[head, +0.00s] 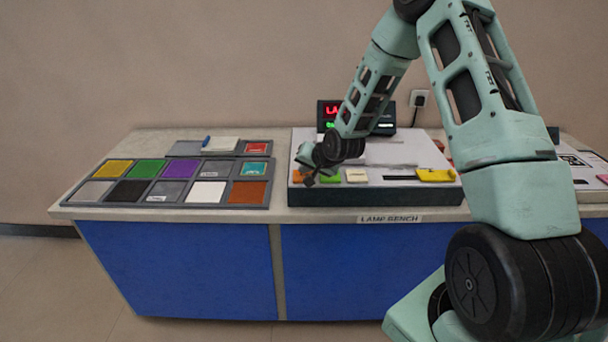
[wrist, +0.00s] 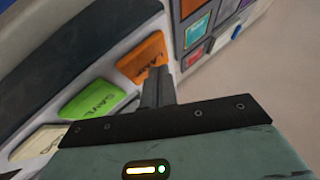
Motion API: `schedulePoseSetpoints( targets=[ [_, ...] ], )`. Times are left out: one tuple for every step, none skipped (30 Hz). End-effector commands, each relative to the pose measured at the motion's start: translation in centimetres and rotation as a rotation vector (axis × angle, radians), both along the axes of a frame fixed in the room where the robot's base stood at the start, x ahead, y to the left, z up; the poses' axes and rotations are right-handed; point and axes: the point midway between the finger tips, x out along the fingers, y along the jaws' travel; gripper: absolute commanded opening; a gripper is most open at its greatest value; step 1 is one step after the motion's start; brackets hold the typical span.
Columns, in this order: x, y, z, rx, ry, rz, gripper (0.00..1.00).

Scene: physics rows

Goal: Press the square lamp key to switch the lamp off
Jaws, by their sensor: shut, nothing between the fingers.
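The orange lamp key (wrist: 142,58), with dark lettering that seems to read LAMP, is on the console's front strip. It also shows at the console's left front corner in the head view (head: 297,175), partly behind my gripper. My gripper (head: 309,182) is shut and empty, pointing down at this key. In the wrist view its closed fingertips (wrist: 158,74) overlap the key's near edge; I cannot tell whether they touch it. A dark display (head: 332,108) behind the console shows red letters, partly hidden by my arm, and a green line below.
A green key (wrist: 92,100) and a cream key (wrist: 40,143) sit beside the orange one. A yellow key (head: 436,175) is farther right on the console (head: 400,190). A tray of coloured tiles (head: 235,193) lies to the left on the bench (head: 110,213).

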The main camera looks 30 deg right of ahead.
Motion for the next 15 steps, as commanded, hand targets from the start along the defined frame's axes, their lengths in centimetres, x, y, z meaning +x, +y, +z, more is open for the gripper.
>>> schedulePoseSetpoints(
  targets=[
    [0.01,-0.01,0.55,0.000,-0.001,-0.001,0.00],
    [0.01,-0.01,0.74,0.000,-0.001,-0.001,0.00],
    [0.01,-0.01,0.97,0.000,-0.001,-0.001,0.00],
    [0.00,-0.01,1.12,0.000,-0.001,-0.001,0.00],
    [-0.01,-0.01,1.23,0.000,-0.001,-0.001,0.00],
    [0.00,-0.01,1.32,0.000,0.000,0.000,0.00],
    [-0.01,-0.01,1.34,0.000,0.000,0.000,0.00],
    [-0.01,-0.01,1.34,0.000,0.000,0.000,0.00],
    [-0.02,-0.01,1.32,0.000,0.000,0.000,0.00],
    [-0.02,-0.01,1.29,0.000,0.000,0.000,0.00],
    [-0.01,-0.01,1.26,0.000,0.000,0.000,0.00],
    [-0.01,-0.01,1.26,0.000,0.000,0.000,0.00],
    [-0.01,-0.01,1.26,0.000,0.000,0.000,0.00],
    [0.00,-0.01,1.26,0.000,0.000,0.000,0.00],
    [-0.01,-0.01,1.28,0.000,0.000,0.000,0.00]
  ],
)
